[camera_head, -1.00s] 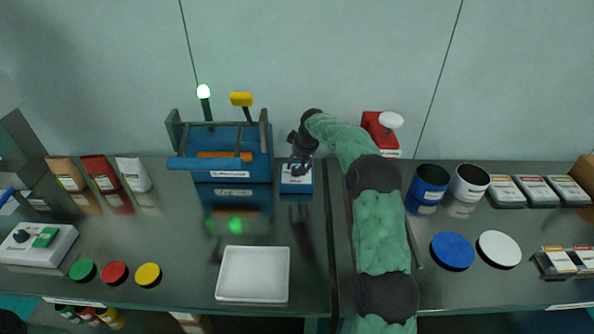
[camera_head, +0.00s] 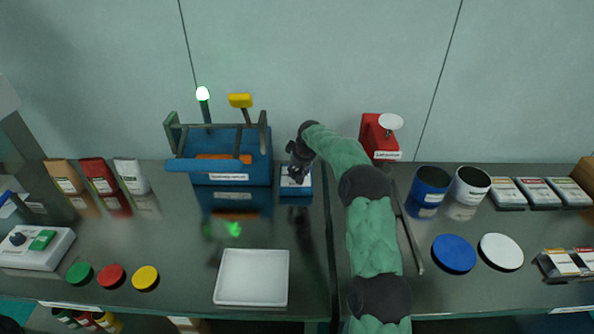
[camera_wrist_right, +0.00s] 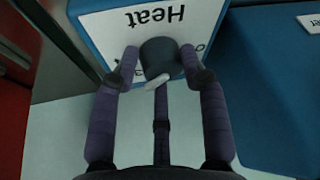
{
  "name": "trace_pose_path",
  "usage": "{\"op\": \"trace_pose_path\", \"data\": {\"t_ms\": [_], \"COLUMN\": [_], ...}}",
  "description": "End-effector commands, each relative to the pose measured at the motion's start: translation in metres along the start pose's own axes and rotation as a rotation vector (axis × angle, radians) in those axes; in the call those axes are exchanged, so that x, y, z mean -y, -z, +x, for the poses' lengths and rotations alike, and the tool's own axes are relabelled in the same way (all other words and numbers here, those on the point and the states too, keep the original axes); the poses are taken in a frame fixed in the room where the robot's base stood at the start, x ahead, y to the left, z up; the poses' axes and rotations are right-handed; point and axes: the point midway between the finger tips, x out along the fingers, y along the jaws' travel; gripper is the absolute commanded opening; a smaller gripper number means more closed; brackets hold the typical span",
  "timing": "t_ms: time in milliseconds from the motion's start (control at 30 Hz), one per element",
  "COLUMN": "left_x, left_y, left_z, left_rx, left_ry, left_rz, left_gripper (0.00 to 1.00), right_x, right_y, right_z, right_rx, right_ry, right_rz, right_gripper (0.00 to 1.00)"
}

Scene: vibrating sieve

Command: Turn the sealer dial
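A small blue-and-white box (camera_head: 296,190) stands on the bench beside the blue machine. In the right wrist view its white face (camera_wrist_right: 112,35) reads "Heat", upside down, and carries a dark round dial (camera_wrist_right: 161,57) with a pale pointer (camera_wrist_right: 157,82). My right gripper (camera_head: 297,170) is at the box from above and hides the dial in the head view. In the wrist view the fingers of my right gripper (camera_wrist_right: 160,66) lie on both sides of the dial, close against it, and appear shut on it. My left gripper is not in view.
The blue machine (camera_head: 215,165) stands close on the left. A red device (camera_head: 378,135) is behind my right arm. A white tray (camera_head: 252,277) lies in front. Blue and white cans (camera_head: 430,185) stand to the right. A white panel (camera_head: 36,250) is at far left.

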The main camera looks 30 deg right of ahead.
Motion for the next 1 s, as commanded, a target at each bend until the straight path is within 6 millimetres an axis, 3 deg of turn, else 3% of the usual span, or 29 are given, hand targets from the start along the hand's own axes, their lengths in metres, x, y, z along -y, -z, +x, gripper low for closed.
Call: {"op": "trace_pose_path", "data": {"t_ms": [433,833,867,900,1000], "left_x": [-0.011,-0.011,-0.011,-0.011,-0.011], "left_y": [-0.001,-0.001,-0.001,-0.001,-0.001], "left_z": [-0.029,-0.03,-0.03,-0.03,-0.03], "left_rx": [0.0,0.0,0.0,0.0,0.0], "left_ry": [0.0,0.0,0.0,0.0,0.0], "left_rz": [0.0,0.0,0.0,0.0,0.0], "left_gripper": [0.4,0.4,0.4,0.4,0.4], "right_x": [0.003,0.004,0.004,0.004,0.004], "right_y": [0.004,0.004,0.004,0.004,0.003], "right_z": [-0.003,-0.001,-0.001,-0.001,-0.001], "right_rx": [-0.007,-0.01,-0.01,-0.01,-0.008], "right_ry": [0.052,0.063,0.063,0.063,0.062], "right_rz": [-0.119,-0.142,-0.142,-0.142,-0.142], "right_gripper": [0.11,0.11,0.49,0.61,0.62]}}
